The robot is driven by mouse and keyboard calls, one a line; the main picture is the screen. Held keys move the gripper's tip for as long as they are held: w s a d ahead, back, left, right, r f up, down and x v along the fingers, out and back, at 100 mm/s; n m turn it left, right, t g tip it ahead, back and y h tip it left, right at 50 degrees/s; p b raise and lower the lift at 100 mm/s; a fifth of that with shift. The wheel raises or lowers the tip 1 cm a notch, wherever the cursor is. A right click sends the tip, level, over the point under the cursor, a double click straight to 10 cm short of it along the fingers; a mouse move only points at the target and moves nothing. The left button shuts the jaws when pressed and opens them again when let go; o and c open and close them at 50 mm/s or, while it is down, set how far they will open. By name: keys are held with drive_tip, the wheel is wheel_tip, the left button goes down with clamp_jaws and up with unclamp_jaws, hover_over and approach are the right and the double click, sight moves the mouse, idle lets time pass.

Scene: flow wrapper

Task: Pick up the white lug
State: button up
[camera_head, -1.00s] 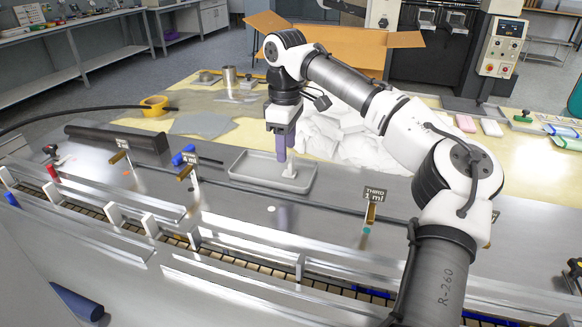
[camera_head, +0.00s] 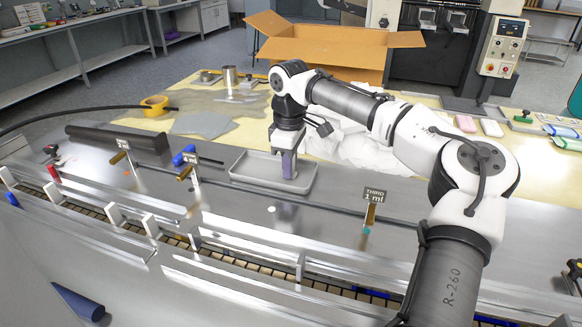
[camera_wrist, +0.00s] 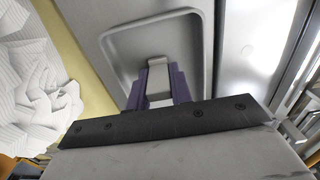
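The white lug (camera_wrist: 158,94) is a small pale upright piece in the shallow grey tray (camera_head: 245,178). In the wrist view it stands between the two purple fingers of my gripper (camera_wrist: 158,84). The fingers flank it closely, with little or no gap visible on either side. Whether they press on it or stand just clear of it cannot be told. In the head view my gripper (camera_head: 288,166) points down into the tray, and its fingers hide most of the lug.
The tray's raised rim surrounds the fingers. Crumpled white sheets (camera_head: 350,145) lie behind the tray. Metal rails (camera_head: 240,238) run in front. A dark roll (camera_head: 115,138) and a blue object (camera_head: 183,156) lie to the left.

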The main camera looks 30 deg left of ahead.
clamp_jaws()
drive_tip(key=shift+r, duration=0.1)
wheel_tip(320, 180, up, 20)
drive_tip(key=p, duration=0.2)
drive_tip(key=shift+a, duration=0.1)
